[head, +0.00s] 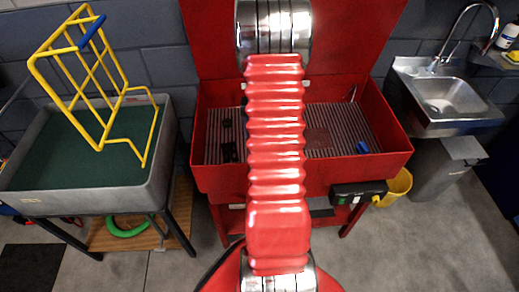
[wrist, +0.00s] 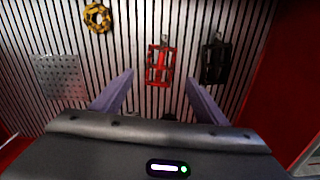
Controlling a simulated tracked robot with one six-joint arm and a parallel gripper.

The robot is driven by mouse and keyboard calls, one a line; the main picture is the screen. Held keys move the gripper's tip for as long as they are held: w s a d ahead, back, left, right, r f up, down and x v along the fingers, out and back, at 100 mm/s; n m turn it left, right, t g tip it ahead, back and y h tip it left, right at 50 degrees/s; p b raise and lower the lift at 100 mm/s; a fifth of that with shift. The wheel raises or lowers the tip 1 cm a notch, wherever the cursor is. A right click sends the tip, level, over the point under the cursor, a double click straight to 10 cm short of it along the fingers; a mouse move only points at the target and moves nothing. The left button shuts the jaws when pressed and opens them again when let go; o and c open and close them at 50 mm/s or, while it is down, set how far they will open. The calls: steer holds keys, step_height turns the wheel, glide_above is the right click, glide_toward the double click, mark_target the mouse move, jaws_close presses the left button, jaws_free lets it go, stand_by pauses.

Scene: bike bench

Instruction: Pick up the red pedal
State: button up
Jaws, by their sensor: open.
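The red pedal (wrist: 159,65) lies on the ribbed floor of the red bench tub, in the upper middle of the wrist view. In the wrist view the fingertips stand to either side of the pedal's lower end. I cannot tell how far above the pedal they are. In the head view my red-sleeved arm covers the middle of the tub, and I make out neither the red pedal nor my gripper there.
In the wrist view a black pedal (wrist: 214,62) lies close on the right, a yellow and black ring (wrist: 97,17) at upper left, and a perforated grey plate (wrist: 60,76) at left. The tub (head: 395,155) has raised red walls. A blue item (head: 362,147) lies near its right side.

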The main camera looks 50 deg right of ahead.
steer(key=shift+f, duration=1.05)
steer(key=shift+f, duration=0.1)
steer(key=shift+f, duration=2.5)
steer(key=shift+c, duration=0.4)
steer(key=c, duration=1.2)
steer(key=shift+o, duration=0.2)
steer(key=shift+r, duration=0.1)
step_height(320, 180, up, 10)
